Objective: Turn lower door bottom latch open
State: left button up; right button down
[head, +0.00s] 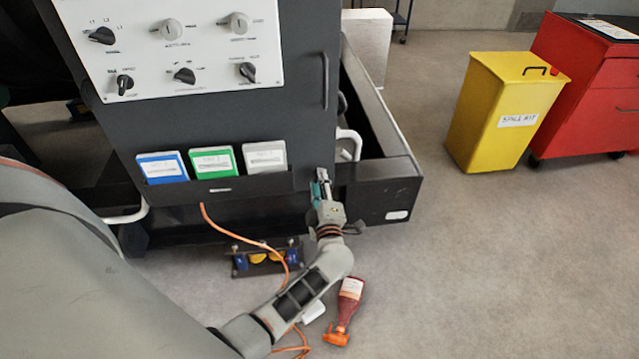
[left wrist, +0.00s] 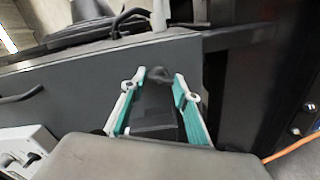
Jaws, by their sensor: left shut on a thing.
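The lower door (head: 290,120) is a dark grey panel with a vertical handle (head: 325,80) near its right edge. My left gripper (head: 322,182) is at the door's bottom right corner, in front of the latch there. In the left wrist view the teal and white fingers of the left gripper (left wrist: 160,90) stand on both sides of a small dark latch (left wrist: 158,75) and are shut on it. The latch's exact angle is hard to tell, as it is dark and partly hidden. My right gripper is not in view.
Blue, green and white binders sit in a pocket (head: 215,190) on the door. An orange cable (head: 225,232) hangs below. A red bottle (head: 346,305) lies on the floor beside my arm. A yellow bin (head: 500,110) and a red cabinet (head: 590,85) stand right; floor between is clear.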

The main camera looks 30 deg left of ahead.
pick_arm(q)
jog(key=shift+n+b, duration=0.4)
jog(key=shift+n, duration=1.8)
jog(key=o, duration=1.1)
jog(key=v, duration=1.2)
